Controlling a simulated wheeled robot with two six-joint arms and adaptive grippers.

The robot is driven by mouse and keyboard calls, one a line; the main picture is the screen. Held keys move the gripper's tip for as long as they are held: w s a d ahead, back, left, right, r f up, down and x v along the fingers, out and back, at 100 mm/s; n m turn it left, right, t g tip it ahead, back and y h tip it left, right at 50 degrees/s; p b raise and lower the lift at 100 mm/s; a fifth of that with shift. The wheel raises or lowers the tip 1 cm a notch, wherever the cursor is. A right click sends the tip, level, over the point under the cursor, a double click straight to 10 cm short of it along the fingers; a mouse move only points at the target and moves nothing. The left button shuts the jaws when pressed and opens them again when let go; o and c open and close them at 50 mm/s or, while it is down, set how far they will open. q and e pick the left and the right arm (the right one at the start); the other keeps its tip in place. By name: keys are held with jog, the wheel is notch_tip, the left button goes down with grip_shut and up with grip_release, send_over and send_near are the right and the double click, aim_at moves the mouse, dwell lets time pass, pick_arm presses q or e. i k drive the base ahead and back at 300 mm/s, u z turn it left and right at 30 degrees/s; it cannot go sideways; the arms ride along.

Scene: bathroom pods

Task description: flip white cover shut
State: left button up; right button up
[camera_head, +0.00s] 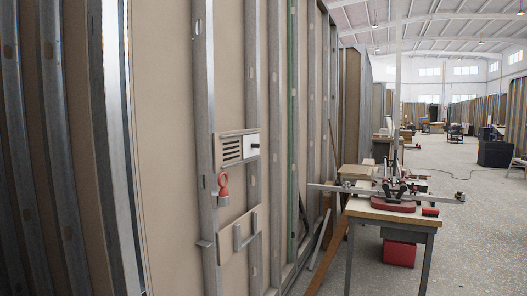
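A small white cover (252,147) is on the pod wall in the head view, at the right end of a beige panel with dark slots (231,149). A small dark piece (255,145) shows on the white cover's face. I cannot tell from this distance whether the cover is open or shut. Neither of my grippers is in the view.
A red ring-topped part (223,184) hangs below the slotted panel. A lower bracket with grey handles (239,236) is beneath it. A workbench (382,213) with tools and a red box (399,253) stands to the right. The floor (470,240) right of it is open.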

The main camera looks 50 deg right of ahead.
aim_at(250, 143)
jog(key=z, duration=1.15)
jog(key=i, duration=0.75)
jog(key=z, duration=0.6)
jog(key=i, duration=1.55)
jog(key=u, duration=0.85)
jog(key=i, duration=0.3)
jog(key=u, duration=0.05)
